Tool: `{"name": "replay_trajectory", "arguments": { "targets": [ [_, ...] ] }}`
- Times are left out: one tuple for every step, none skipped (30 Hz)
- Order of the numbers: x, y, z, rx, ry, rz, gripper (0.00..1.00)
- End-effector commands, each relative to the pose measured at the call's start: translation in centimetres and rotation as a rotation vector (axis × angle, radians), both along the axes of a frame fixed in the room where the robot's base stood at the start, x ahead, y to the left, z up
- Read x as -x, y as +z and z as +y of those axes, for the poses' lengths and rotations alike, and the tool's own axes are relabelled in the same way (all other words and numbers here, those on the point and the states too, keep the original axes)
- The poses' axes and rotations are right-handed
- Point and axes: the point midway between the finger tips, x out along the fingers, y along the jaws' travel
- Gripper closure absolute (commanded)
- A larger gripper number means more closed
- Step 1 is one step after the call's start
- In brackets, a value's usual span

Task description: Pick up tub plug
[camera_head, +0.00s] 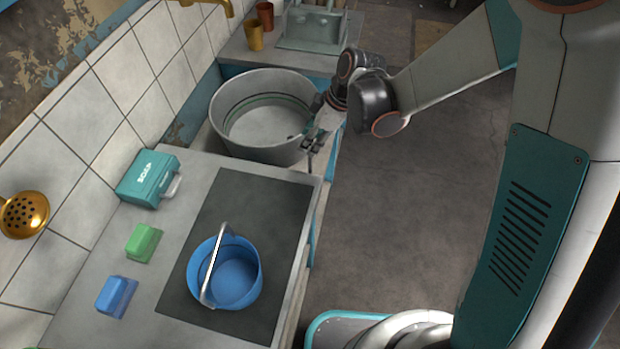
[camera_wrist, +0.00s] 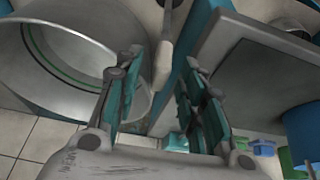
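My gripper (camera_head: 316,136) is at the front right rim of the large round metal tub (camera_head: 228,137), between the tub and the counter edge. In the wrist view my gripper (camera_wrist: 160,60) has its two teal fingers spread apart. A pale grey elongated piece (camera_wrist: 163,62) with a thin stem shows in the gap between the fingertips; it may be the tub plug, but I cannot tell for sure. In the head view my gripper hides this spot. The tub (camera_wrist: 60,92) fills the left of the wrist view.
The floor (camera_head: 400,200) to the right is clear.

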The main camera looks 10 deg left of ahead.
Motion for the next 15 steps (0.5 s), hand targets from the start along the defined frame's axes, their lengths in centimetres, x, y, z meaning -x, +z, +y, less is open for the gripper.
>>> {"name": "replay_trajectory", "arguments": {
  "targets": [
    [-0.06,-0.85,0.27,0.000,0.001,0.000,0.63],
    [-0.08,-1.05,0.39,0.000,0.001,0.000,0.63],
    [-0.09,-1.19,0.47,-0.001,0.001,0.000,0.63],
    [-0.10,-1.22,0.51,-0.001,0.001,-0.001,0.63],
    [-0.09,-1.20,0.51,-0.001,0.001,0.000,0.63],
    [-0.09,-1.14,0.50,-0.001,0.001,-0.001,0.63],
    [-0.08,-1.11,0.50,-0.001,0.001,0.000,0.63],
    [-0.08,-1.09,0.49,-0.001,0.001,0.000,0.63],
    [-0.07,-1.09,0.48,0.000,0.000,0.000,0.63],
    [-0.07,-1.08,0.47,0.000,0.000,0.000,0.68],
    [-0.07,-1.08,0.47,0.000,0.000,0.000,0.75],
    [-0.07,-1.08,0.47,0.000,0.000,0.000,0.84],
    [-0.07,-1.08,0.47,0.000,0.000,0.000,0.91],
    [-0.07,-1.07,0.47,0.000,0.000,0.000,0.97],
    [-0.07,-1.07,0.46,0.000,0.000,0.000,1.00]
  ]
}}
